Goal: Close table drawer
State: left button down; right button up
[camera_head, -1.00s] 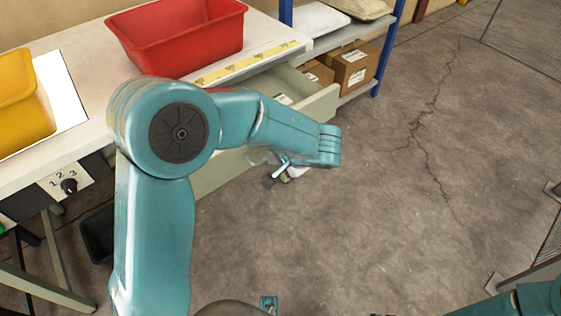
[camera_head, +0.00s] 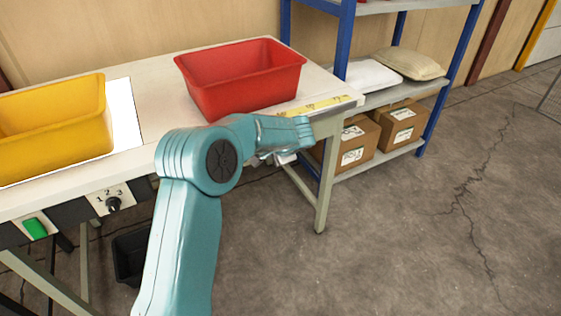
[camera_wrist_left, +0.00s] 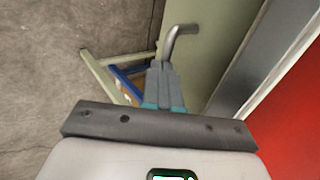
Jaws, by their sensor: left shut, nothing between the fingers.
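The table drawer's pale green front (camera_wrist_left: 210,45) shows in the left wrist view, with a curved metal handle (camera_wrist_left: 179,38) on it. My left gripper (camera_wrist_left: 163,68) is shut and empty, its tips close beside the handle; I cannot tell whether they touch. In the head view the left gripper (camera_head: 287,156) is at the table's right front edge, and my arm hides most of the drawer front there. No drawer body is seen sticking out from the table (camera_head: 150,88). Whether the front is fully flush is hidden. My right gripper is out of view.
A red bin (camera_head: 240,82) and a yellow bin (camera_head: 55,118) stand on the table. A blue-framed shelf (camera_head: 347,45) with boxes (camera_head: 402,124) and sacks stands behind and to the right. The concrete floor (camera_head: 400,230) at the right is clear.

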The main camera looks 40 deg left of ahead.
pick_arm(q)
jog(key=shift+w+a, duration=0.35)
jog(key=shift+a, duration=0.45)
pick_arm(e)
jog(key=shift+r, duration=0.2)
